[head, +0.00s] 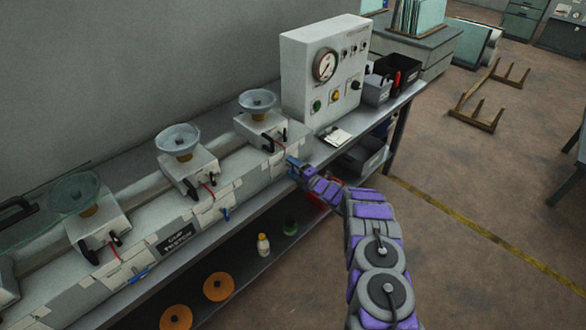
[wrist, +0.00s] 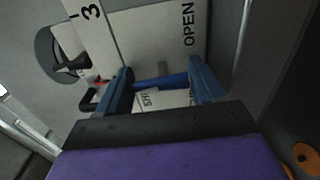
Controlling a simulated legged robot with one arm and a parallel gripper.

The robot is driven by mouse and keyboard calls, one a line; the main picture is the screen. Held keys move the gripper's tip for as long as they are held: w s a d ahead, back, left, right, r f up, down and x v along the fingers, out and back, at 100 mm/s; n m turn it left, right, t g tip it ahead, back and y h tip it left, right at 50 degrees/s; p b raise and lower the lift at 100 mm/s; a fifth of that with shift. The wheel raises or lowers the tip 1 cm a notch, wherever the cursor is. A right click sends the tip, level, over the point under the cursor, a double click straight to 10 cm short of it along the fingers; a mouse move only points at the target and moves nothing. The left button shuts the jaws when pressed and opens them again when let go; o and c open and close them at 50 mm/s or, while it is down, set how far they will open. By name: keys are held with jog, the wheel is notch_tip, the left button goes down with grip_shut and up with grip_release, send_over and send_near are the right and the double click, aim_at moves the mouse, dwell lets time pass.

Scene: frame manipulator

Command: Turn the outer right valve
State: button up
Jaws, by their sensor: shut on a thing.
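My gripper (head: 295,168) is at the right end of the long grey bench unit, at its front face. In the wrist view my gripper's blue fingers (wrist: 166,84) stand on either side of a blue valve handle (wrist: 160,82) and are shut on it. The handle lies across the picture, over a pale panel marked "3" and "OPEN" (wrist: 188,30); a second, partly hidden label sits below it. In the head view the gripper largely hides this outer right valve. Two other blue handles show on the front, at the middle (head: 225,214) and the left (head: 138,277).
A white control box (head: 325,75) with a gauge stands behind on the bench, with dark bins (head: 397,72) to its right. A lower shelf holds a small bottle (head: 263,245) and orange discs (head: 218,286). The floor to the right is open, with an overturned stool frame (head: 480,110).

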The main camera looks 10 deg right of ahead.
jog(key=o, duration=0.8)
jog(key=shift+s+f, duration=0.1)
jog(key=shift+f, duration=0.15)
jog(key=shift+o, duration=0.9)
jog(key=shift+r, duration=0.1)
jog(key=p+v, duration=0.2)
jog(key=v, duration=1.5)
jog(key=shift+d, duration=0.1)
